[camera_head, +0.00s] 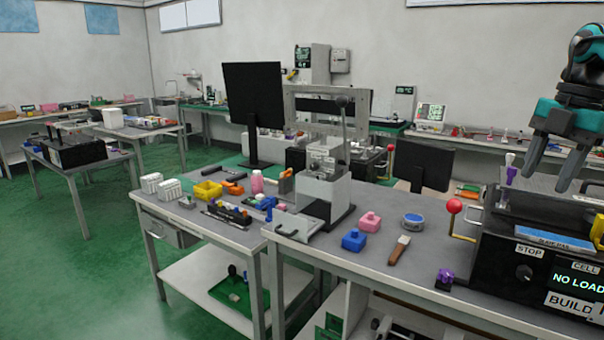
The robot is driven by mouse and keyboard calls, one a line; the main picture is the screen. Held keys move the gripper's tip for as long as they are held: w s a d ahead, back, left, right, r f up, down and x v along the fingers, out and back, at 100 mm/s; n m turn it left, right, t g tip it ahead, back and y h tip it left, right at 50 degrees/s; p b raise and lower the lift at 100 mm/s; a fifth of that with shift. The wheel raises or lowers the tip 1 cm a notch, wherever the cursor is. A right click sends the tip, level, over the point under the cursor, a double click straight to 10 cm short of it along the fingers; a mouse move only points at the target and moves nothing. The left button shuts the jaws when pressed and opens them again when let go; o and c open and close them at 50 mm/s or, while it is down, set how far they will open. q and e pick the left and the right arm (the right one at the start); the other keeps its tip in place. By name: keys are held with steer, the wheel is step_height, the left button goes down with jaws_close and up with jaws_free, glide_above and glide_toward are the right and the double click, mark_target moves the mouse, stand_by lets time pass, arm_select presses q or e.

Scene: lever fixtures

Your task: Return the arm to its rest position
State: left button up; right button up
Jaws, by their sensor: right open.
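My right gripper (558,160) is at the right edge, held in the air above the bench, its dark fingers pointing down. It is open, with nothing seen between the fingers. Its teal and black arm leaves the picture at the upper right. A black control box (520,262) with STOP and NO LOAD labels stands below the gripper, apart from it. A red-knobbed lever (454,207) rises at the box's left side. A grey lever press (326,170) with a dark ball knob stands further left on the bench. My left gripper is not in view.
The grey bench (366,262) carries a pink block (370,222), a blue block (354,240), a blue round tin (413,222) and a brown-handled brush (398,251). A black monitor (253,100) stands behind. Green floor (70,270) is open at the left.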

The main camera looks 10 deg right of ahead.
steer(key=s+d+f+m+t+y, duration=0.1)
steer(key=s+d+f+t+y, duration=0.1)
steer(key=f, duration=0.7)
steer(key=s+d+f+m+t+y, duration=0.1)
steer(key=s+d+f+t+y, duration=0.15)
steer(key=f, duration=0.55)
steer(key=s+d+f+m+t+y, duration=0.1)
steer(key=s+d+f+m+t, duration=0.15)
steer(key=f, duration=0.65)
steer(key=s+a+f+m+t, duration=0.3)
steer(key=s+a+f, duration=0.15)
steer(key=f, duration=0.45)
steer(key=s+a+f+m+t+h, duration=0.1)
steer(key=s+a+f+m+h, duration=0.15)
steer(key=a+f+m, duration=0.35)
steer(key=s+a+f+m+t+h, duration=0.1)
steer(key=s+a+f+h, duration=0.15)
steer(key=a+f, duration=0.45)
steer(key=s+a+r+m+g, duration=0.1)
steer(key=a+m, duration=0.3)
steer(key=a, duration=1.3)
steer(key=shift+s+a+r+m+g, duration=0.15)
steer(key=shift+s+r+m+g, duration=0.25)
steer(key=shift+s+g, duration=0.1)
steer(key=shift+c, duration=0.3)
steer(key=shift+c, duration=0.4)
